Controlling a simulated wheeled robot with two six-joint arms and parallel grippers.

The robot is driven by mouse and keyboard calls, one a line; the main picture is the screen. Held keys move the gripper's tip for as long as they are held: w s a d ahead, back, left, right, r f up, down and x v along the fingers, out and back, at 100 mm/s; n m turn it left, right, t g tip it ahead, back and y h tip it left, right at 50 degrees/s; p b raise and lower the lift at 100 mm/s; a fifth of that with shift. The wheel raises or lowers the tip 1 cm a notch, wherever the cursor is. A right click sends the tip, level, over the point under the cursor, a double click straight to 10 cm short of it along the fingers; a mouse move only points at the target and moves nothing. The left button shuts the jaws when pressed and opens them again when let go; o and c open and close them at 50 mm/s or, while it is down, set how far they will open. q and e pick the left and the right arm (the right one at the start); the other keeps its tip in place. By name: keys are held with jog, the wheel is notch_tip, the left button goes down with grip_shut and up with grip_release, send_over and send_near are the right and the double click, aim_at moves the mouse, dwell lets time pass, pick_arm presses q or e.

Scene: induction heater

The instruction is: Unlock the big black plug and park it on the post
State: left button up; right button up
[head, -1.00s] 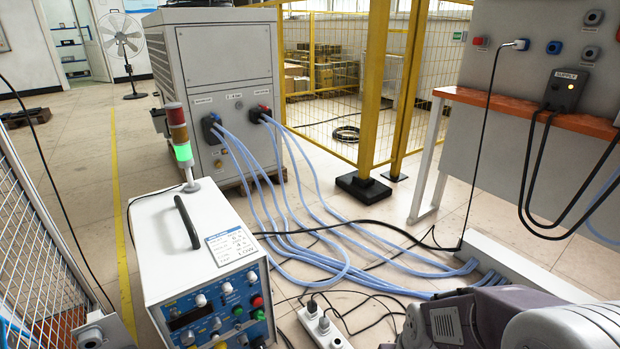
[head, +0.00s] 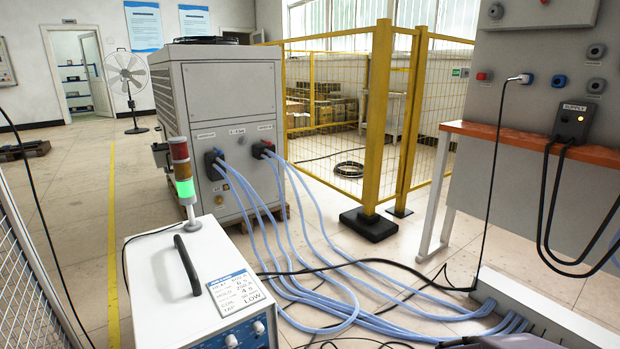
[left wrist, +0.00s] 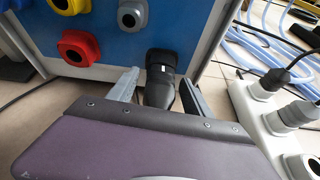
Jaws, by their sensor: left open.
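A big black plug (left wrist: 160,76) sits in the lower part of a blue panel (left wrist: 110,50) in the left wrist view, with its black body pointing toward my wrist. No parking post can be made out. My right gripper is not in view.
Red (left wrist: 80,47) and yellow (left wrist: 72,5) sockets are left of the plug. A white power strip (left wrist: 262,118) with plugs stands close on the right.

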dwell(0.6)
pick_arm(q)
grip_shut()
jog(key=shift+o, duration=1.6)
grip_release()
